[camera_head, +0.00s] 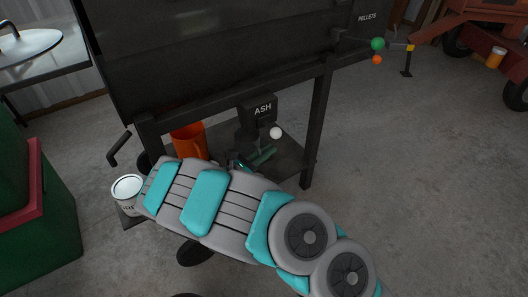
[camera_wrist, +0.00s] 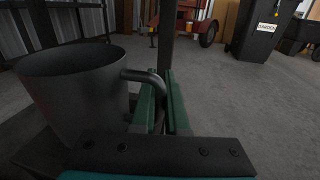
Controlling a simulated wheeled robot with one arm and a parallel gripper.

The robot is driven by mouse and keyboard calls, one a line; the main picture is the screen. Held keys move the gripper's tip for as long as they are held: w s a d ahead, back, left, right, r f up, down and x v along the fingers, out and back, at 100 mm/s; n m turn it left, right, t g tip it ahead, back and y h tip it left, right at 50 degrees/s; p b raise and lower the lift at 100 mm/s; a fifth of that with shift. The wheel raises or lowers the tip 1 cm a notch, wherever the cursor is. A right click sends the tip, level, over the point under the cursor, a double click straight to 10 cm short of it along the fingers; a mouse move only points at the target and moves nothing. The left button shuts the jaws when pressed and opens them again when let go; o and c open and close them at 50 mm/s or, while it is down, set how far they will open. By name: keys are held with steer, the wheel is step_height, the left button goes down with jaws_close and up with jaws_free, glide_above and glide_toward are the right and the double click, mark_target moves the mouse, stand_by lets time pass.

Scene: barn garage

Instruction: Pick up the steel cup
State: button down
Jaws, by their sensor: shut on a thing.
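The steel cup (camera_wrist: 75,90) is a grey metal mug, upright and large at the left of the wrist view. Its handle (camera_wrist: 142,76) sticks out to the right. My gripper (camera_wrist: 163,92) has green fingers, shut on this handle, with the cup body to the left of them. In the head view, the green fingers (camera_head: 262,156) show low under the black grill-like unit, beyond my arm. The cup is hard to make out there in the dark, and my arm hides part of that area. Whether the cup touches its support cannot be told.
An orange mug (camera_head: 188,142) stands on the lower shelf (camera_head: 285,158) of the black unit (camera_head: 215,65). A white can (camera_head: 127,188) stands at the left, near a green bin (camera_head: 35,215). A black leg (camera_head: 318,125) rises right of the fingers. Open concrete floor (camera_head: 430,170) lies right.

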steer(key=s+d+r, duration=0.4)
steer(key=s+d, duration=0.6)
steer(key=d, duration=0.1)
steer(key=shift+s+d+r, duration=0.2)
steer(key=shift+s+d, duration=0.2)
